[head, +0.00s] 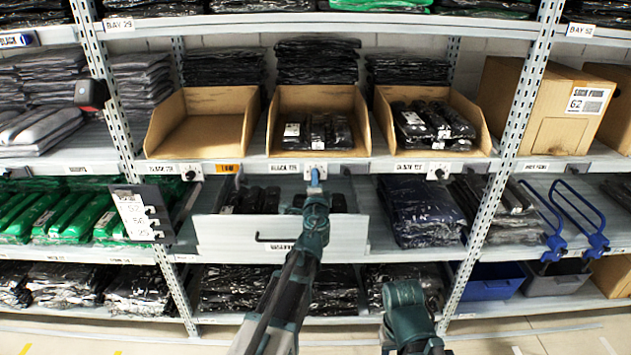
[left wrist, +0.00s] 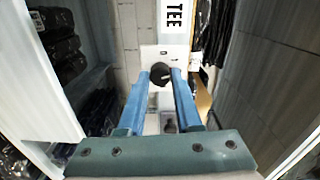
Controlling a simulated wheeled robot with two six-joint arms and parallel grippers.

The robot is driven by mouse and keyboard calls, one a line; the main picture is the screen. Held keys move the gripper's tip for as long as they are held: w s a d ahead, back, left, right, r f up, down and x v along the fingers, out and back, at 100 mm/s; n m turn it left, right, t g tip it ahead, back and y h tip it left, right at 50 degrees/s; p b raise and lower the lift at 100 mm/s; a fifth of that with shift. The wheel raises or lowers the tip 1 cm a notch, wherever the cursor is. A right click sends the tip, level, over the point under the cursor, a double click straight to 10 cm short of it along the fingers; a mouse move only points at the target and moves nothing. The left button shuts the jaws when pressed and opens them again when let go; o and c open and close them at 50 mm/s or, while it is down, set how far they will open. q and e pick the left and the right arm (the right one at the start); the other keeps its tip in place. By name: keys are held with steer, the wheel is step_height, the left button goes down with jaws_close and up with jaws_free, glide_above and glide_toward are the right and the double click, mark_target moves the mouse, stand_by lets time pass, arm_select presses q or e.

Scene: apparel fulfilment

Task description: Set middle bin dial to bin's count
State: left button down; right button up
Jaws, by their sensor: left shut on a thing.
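The middle cardboard bin (head: 282,95) holds several black wrapped packs (head: 318,131). Its dial is on the shelf edge below and is mostly covered by my gripper in the head view. In the left wrist view, the black dial knob (left wrist: 160,74) stands out from a white plate (left wrist: 172,56). My left gripper (head: 315,178) reaches up to this dial. Its blue fingers (left wrist: 161,80) are shut on the knob, one on each side. The knob's setting cannot be read. My right gripper is not in view; only a right arm link shows at the bottom.
The left bin (head: 200,140) is empty; the right bin (head: 432,95) holds several black packs. Other dials sit at left (head: 191,172) and right (head: 438,170). An open white drawer (head: 222,236) juts out below, close to my left arm. Blue hooked rails (head: 575,222) stick out at right.

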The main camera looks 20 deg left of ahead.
arm_select(q)
steer(key=n, duration=0.4)
steer(key=shift+n, duration=0.4)
steer(key=shift+s, duration=0.1)
stand_by(0.3)
steer(key=c, duration=0.6)
jaws_free()
